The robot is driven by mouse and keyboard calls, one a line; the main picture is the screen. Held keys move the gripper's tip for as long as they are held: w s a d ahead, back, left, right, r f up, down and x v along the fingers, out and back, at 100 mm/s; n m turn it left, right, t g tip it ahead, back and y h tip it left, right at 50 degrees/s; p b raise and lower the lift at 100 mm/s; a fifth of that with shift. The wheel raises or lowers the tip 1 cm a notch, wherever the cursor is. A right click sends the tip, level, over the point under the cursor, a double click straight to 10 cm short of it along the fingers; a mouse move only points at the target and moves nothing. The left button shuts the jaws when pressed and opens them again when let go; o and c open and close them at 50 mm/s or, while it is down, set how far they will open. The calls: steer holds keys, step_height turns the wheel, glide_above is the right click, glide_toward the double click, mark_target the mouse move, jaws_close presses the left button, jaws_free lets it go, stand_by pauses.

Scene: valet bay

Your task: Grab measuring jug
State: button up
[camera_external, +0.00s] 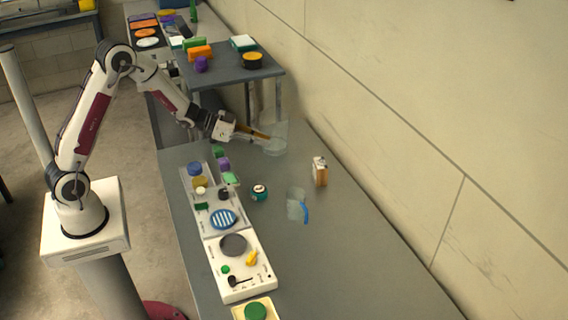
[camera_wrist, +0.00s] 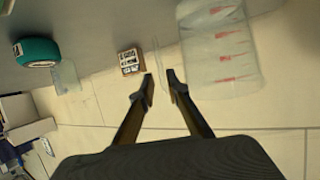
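The measuring jug (camera_wrist: 218,50) is clear with red graduation marks. It is large at the upper right of the wrist view and tilted by the camera angle. In the external view the jug (camera_external: 275,146) stands on the far part of the grey bench. My gripper (camera_wrist: 160,76) has its dark fingers apart, with a gap between the tips. A thin clear strip, seemingly the jug's handle (camera_wrist: 158,60), shows in line with this gap. I cannot tell whether the fingers touch it. In the external view my gripper (camera_external: 268,137) overlaps the jug from the left.
A clear container with a blue handle (camera_external: 297,206), a small carton (camera_external: 320,171) and a teal jar (camera_external: 260,193) stand nearer on the bench. Trays of small items (camera_external: 240,266) line the left edge. A raised shelf (camera_external: 230,72) is behind my gripper; the wall is right.

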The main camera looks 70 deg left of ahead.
mark_target(275, 135)
steer(key=shift+r+x, duration=0.15)
steer(key=shift+x, duration=1.15)
steer(key=shift+r+x, duration=0.1)
steer(key=shift+x, duration=1.15)
steer(key=shift+w, duration=0.15)
jaws_close()
